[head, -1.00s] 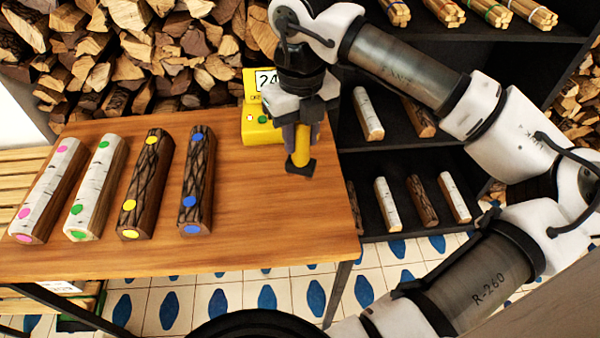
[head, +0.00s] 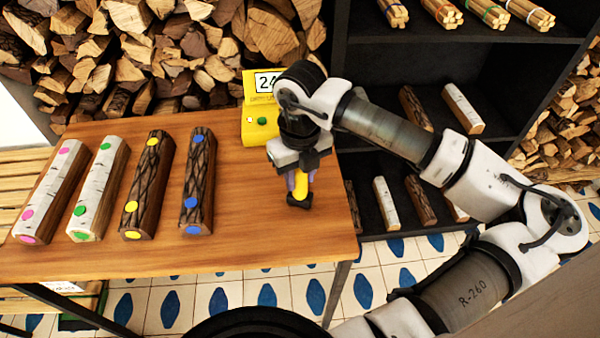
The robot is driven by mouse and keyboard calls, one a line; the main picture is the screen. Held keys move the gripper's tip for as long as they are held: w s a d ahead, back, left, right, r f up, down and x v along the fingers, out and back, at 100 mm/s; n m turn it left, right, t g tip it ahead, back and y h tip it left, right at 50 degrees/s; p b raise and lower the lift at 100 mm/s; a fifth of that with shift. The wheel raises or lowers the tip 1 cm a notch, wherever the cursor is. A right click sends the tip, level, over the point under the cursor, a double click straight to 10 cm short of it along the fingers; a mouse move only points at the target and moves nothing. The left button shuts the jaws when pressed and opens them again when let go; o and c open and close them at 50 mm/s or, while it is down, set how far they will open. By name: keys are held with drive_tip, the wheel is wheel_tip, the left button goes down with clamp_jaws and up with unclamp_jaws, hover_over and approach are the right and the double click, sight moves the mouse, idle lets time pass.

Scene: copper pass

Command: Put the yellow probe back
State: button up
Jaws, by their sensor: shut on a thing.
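The yellow probe (head: 301,189) has a dark tip block and is held by my gripper (head: 299,178) above the right part of the wooden table. My gripper is shut on it, and the fingers hide part of it. I cannot tell how far the dark tip is from the table top. The yellow meter (head: 256,133) with a small display and a green button stands at the back edge of the table, up and left of my gripper. My wrist hides some of its right side.
Several marked logs lie in a row on the table (head: 240,240): pink-dotted (head: 52,190), green-dotted (head: 99,188), yellow-dotted (head: 149,185) and blue-dotted (head: 198,180). A dark shelf (head: 355,70) with logs and stick bundles stands behind at right. Table room between the blue-dotted log and my gripper is clear.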

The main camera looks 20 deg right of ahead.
drive_tip(key=shift+f, duration=0.15)
drive_tip(key=o, duration=1)
wheel_tip(320, 180, up, 12)
drive_tip(key=shift+r+b, duration=0.2)
drive_tip(key=shift+b, duration=0.4)
